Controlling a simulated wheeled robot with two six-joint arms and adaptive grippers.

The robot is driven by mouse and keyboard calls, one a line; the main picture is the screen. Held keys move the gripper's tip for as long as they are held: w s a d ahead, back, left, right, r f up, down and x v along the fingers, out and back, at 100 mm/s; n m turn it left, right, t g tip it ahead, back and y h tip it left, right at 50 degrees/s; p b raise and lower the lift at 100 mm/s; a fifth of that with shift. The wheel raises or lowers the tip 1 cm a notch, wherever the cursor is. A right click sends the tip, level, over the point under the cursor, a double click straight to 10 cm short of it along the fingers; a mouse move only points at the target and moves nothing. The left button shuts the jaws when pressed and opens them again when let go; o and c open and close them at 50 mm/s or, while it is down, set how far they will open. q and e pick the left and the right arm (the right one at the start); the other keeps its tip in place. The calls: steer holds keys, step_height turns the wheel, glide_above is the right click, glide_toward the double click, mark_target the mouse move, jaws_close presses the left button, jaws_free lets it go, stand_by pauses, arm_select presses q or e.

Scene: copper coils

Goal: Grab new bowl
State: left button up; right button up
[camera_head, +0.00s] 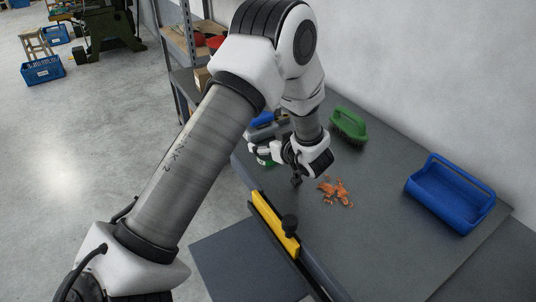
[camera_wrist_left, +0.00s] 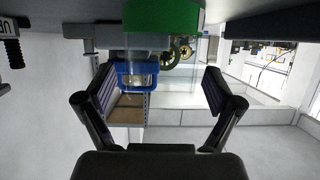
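My left gripper (camera_head: 300,170) is low over the near-left part of the grey table in the head view. In the left wrist view its two fingers (camera_wrist_left: 160,98) are spread apart with nothing between them. A small heap of orange copper coils (camera_head: 337,192) lies on the table just right of it. A red rounded thing (camera_head: 216,42), perhaps a bowl, sits on the shelf behind my arm, partly hidden. No other bowl can be made out. My right gripper is not in view.
A blue open carrier (camera_head: 450,197) stands at the table's right. A green brush (camera_head: 348,126) lies near the wall. A yellow bar (camera_head: 275,222) runs along the table's left edge. A green-ended clear object (camera_wrist_left: 160,16) is ahead of the left gripper. The table's front right is clear.

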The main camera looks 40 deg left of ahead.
arm_select(q)
steer(key=c, duration=1.1)
steer(key=shift+r, duration=0.1)
